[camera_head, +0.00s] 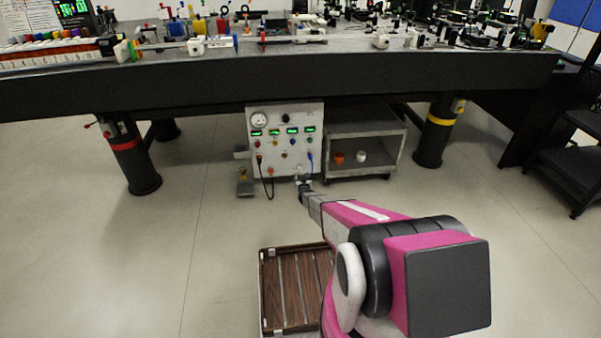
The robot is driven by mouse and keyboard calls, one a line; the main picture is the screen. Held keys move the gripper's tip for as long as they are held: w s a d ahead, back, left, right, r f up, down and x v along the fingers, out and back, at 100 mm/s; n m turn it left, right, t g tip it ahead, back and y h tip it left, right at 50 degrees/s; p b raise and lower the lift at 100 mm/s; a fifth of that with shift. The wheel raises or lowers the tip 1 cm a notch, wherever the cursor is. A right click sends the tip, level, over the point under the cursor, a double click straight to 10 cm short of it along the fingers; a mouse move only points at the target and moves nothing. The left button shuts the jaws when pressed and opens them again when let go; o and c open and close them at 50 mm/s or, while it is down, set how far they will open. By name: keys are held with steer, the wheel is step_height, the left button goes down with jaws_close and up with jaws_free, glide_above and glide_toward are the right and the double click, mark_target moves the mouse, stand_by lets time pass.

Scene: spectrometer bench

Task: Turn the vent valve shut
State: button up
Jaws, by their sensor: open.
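A white control cabinet (286,145) stands on the floor under the bench, with a round gauge, small green displays, coloured knobs and cables on its front. My arm reaches forward to it, and my gripper (303,186) is at the lower right of its front, small in the view. The gripper is open; whether it touches anything there is not clear. I cannot pick out the vent valve for sure; small light fittings at the cabinet's lower front are partly behind the gripper. A red-handled fitting (91,125) sits beside the left bench leg.
The dark bench (300,88) overhangs the cabinet and carries many optical parts. A grey cart (366,172) with an orange and a white item stands right of the cabinet. A slatted brown tray (266,275) is near my base. Floor at left is clear.

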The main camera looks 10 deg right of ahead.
mark_target(300, 170)
steer(key=w, duration=0.6)
steer(key=shift+w, duration=0.15)
steer(key=c, duration=0.9)
